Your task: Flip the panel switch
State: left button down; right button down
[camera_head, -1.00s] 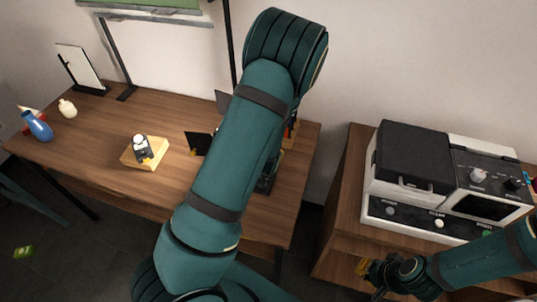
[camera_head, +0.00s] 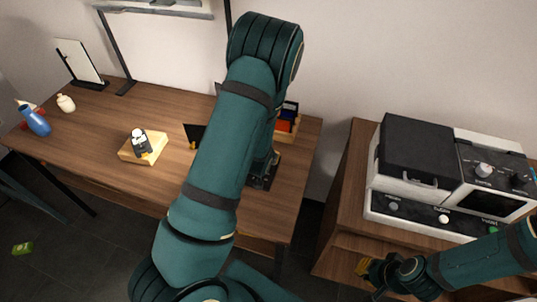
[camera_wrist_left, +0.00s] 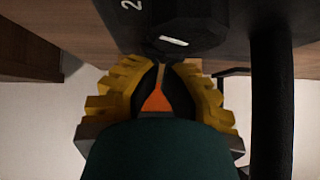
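A black panel with a white "2" and a dark knob-like part (camera_wrist_left: 180,28) with a white mark fills the top of the left wrist view. I cannot tell for certain whether this part is the switch. My left gripper (camera_wrist_left: 162,66) has yellow ridged fingers with black inner pads. Its tips meet or nearly meet just below the dark part, and contact cannot be made out. In the head view my left arm hides this gripper; a black device (camera_head: 263,172) shows beside the arm on the desk. My right gripper (camera_head: 364,268) is low at the right, its fingers too small to judge.
A black-and-white appliance (camera_head: 415,155) stands on the right cabinet. The desk's left-centre is mostly clear.

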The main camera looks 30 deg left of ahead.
pick_arm(q)
jog(key=shift+s+a+f+n+h+b, duration=0.1)
jog(key=shift+a+f+n+h+b, duration=0.15)
jog(key=shift+h+b, duration=0.35)
jog(key=shift+a+b, duration=0.15)
jog(key=shift+b, duration=0.5)
jog(key=shift+r, duration=0.15)
jog(key=shift+s+f, duration=0.15)
jog(key=shift+f, duration=0.05)
